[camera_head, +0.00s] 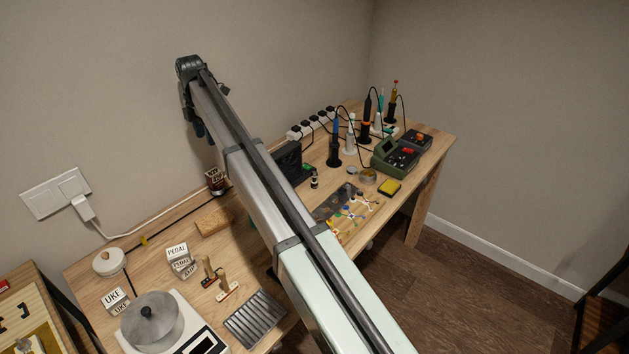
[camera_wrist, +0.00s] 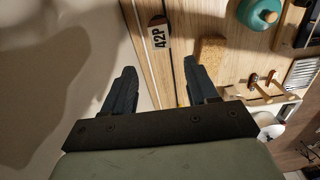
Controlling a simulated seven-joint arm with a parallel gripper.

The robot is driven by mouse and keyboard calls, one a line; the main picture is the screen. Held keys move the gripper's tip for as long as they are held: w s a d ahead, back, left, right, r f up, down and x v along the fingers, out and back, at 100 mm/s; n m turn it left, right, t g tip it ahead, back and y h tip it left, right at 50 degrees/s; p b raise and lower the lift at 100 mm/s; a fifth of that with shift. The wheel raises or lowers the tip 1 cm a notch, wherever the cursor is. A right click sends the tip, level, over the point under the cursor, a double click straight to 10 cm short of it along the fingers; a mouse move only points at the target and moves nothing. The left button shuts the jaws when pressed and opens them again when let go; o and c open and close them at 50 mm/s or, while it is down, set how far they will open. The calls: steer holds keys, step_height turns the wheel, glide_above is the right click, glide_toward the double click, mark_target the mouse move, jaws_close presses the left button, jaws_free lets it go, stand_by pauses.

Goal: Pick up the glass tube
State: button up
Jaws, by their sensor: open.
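I cannot pick out a glass tube for certain in either view. A small dark upright cylinder (camera_head: 314,182) stands mid-table, right of my arm; it is too small to tell whether it is glass. My gripper (camera_wrist: 160,64) is open and empty in the wrist view, its two dark fingers apart above the table's wall-side edge. In the head view the arm hides most of my gripper and part of the table.
A cork-coloured block (camera_head: 212,222), labelled boxes (camera_head: 180,259), a scale with a pot (camera_head: 151,322) and a ribbed metal tray (camera_head: 255,319) crowd the near table. Soldering irons (camera_head: 335,140) and a green device (camera_head: 395,157) stand at the far end. The wall is close behind.

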steer(key=w+d+m, duration=0.2)
steer(key=d+m, duration=0.2)
steer(key=d, duration=1.4)
steer(key=m, duration=0.5)
glide_above(314, 172)
steer(key=f, duration=1.5)
steer(key=shift+w+d, duration=0.1)
steer(key=shift+w, duration=0.25)
steer(key=shift+s+f, duration=0.2)
steer(key=shift+f, duration=2.4)
steer(key=c, duration=0.9)
